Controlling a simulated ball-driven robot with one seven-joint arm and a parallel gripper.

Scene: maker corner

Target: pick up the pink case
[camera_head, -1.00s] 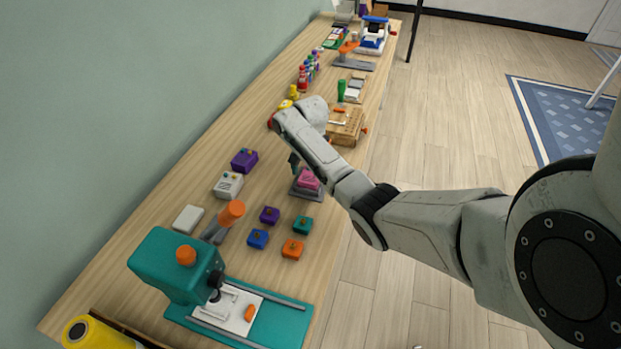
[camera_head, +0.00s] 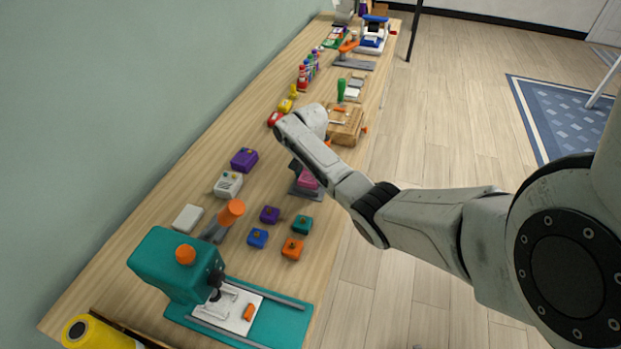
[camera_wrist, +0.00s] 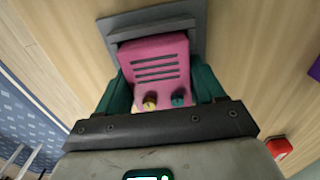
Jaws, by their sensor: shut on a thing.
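The pink case (camera_wrist: 158,68) is in the wrist view, a box with dark slots on one face and a yellow and a teal knob near my gripper. My gripper (camera_wrist: 160,88) is shut on it, with a teal finger on each side. The far end of the case is at a grey stand (camera_wrist: 190,18); I cannot tell if it is clear of it. In the head view the pink case (camera_head: 308,180) shows partly beside my arm, over the grey stand (camera_head: 305,194). My arm hides most of my gripper there.
Small purple (camera_head: 270,214), blue (camera_head: 257,238), teal (camera_head: 302,224) and orange (camera_head: 292,249) boxes lie in front of the stand. A teal press (camera_head: 180,265) stands at the near end. A wooden box (camera_head: 345,127) is behind my arm. Bare tabletop lies left of the stand.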

